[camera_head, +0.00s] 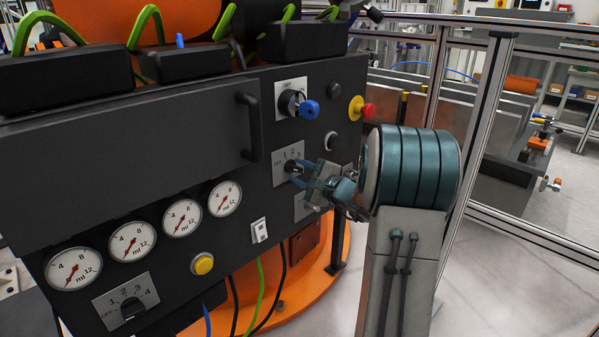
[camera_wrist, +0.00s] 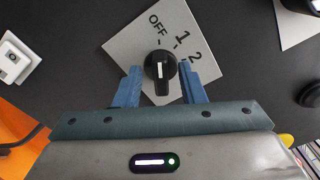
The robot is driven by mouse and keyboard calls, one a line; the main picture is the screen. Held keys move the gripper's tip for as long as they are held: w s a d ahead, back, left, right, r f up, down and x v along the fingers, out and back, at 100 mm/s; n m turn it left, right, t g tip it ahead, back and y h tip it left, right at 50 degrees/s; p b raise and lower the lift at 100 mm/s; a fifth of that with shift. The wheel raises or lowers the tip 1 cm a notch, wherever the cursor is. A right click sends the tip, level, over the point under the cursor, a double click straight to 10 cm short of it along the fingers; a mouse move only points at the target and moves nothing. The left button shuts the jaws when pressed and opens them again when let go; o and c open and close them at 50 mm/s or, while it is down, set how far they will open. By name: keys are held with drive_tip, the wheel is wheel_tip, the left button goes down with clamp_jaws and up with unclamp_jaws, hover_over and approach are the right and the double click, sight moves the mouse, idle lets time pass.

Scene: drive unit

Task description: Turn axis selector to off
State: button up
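A black rotary selector knob (camera_head: 294,168) sits on a light grey plate (camera_head: 280,159) on the black panel; no "axis" label is readable. In the wrist view the knob (camera_wrist: 161,68) stands on its plate (camera_wrist: 128,42), marked OFF, 1 and 2. Its white line runs roughly upright in the picture, near the OFF and 1 ticks; the exact setting is hard to tell. My gripper (camera_wrist: 162,84) is open, with one blue finger on each side of the knob and visible gaps between. In the head view my gripper (camera_head: 298,172) is right at this knob.
Another numbered selector (camera_head: 133,308) is at lower left. A door handle (camera_head: 249,127), several gauges (camera_head: 224,199) and a yellow button (camera_head: 203,264) share the panel. Cables hang below.

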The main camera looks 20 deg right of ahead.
drive_tip(key=p+v, duration=0.3)
drive_tip(key=v, duration=1)
drive_tip(key=shift+s, duration=0.2)
drive_tip(key=s+a+r+n+g+y+p, duration=0.1)
drive_tip(key=s+a+r+n+g+p, duration=0.25)
drive_tip(key=a+r+p, duration=0.35)
drive_tip(key=s+a+r+n+g+y+p, duration=0.1)
drive_tip(key=s+a+r+n+g+p, duration=0.3)
drive_tip(key=a, duration=0.4)
drive_tip(key=s+a+r+n+g+y+p, duration=0.1)
drive_tip(key=s+a+r+n+g+p, duration=0.2)
drive_tip(key=a+g+p, duration=0.4)
drive_tip(key=s+r+n+h+p, duration=0.4)
drive_tip(key=s+r+p, duration=0.1)
drive_tip(key=r+p, duration=0.3)
drive_tip(key=s+r+n+h+p, duration=0.5)
drive_tip(key=r+p, duration=0.4)
drive_tip(key=r, duration=0.1)
drive_tip(key=shift+a, duration=0.35)
drive_tip(key=shift+s, duration=0.15)
